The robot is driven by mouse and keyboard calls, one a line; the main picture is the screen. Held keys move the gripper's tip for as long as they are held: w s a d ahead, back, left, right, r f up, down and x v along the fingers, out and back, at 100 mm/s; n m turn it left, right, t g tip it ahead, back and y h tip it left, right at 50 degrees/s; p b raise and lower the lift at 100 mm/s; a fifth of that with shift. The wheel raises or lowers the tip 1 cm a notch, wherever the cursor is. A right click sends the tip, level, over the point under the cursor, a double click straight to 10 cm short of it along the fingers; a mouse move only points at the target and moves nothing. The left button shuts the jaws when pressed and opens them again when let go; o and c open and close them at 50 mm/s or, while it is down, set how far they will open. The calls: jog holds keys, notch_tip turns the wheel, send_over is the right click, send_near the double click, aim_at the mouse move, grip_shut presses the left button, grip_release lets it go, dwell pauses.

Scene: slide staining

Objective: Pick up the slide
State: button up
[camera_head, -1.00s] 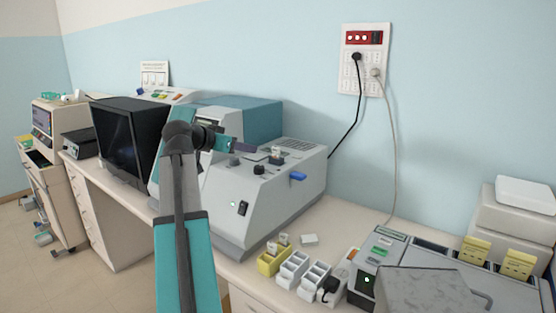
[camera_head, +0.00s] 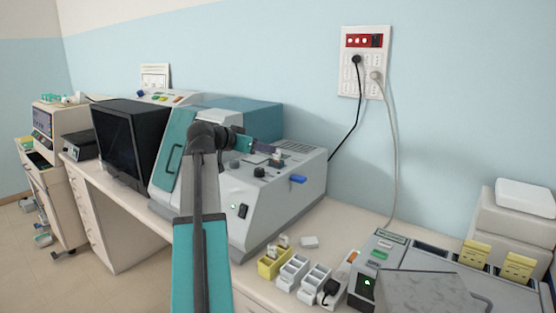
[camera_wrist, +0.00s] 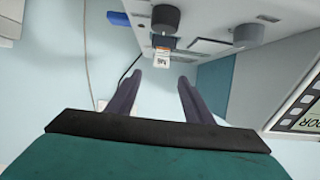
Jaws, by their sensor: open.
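A small slide with a white label and an orange band (camera_wrist: 162,57) shows beyond my fingertips in the wrist view, at the grey machine beside a black knob. In the head view a small pale piece (camera_head: 276,155), likely the same slide, stands on top of that machine. My gripper (camera_wrist: 158,83) is open with two dark fingers apart and nothing between them. The slide lies roughly in line with the gap, apart from the fingers. In the head view my gripper (camera_head: 268,147) is above the machine top, close to the pale piece.
The grey machine (camera_head: 270,215) has black knobs and a blue lever (camera_head: 298,179) near the slide. A black monitor (camera_head: 128,140) stands to the left. Yellow (camera_head: 272,265) and white (camera_head: 292,271) slotted holders stand on the bench in front. The wall outlet panel (camera_head: 365,62) has hanging cords.

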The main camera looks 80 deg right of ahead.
aim_at(277, 151)
jog(key=shift+p+x, duration=0.35)
jog(key=shift+x, duration=2.1)
jog(key=shift+p+x, duration=1.05)
jog(key=shift+x, duration=1.6)
jog(key=shift+a+f, duration=0.1)
jog(key=shift+c, duration=0.2)
jog(key=c, duration=1.1)
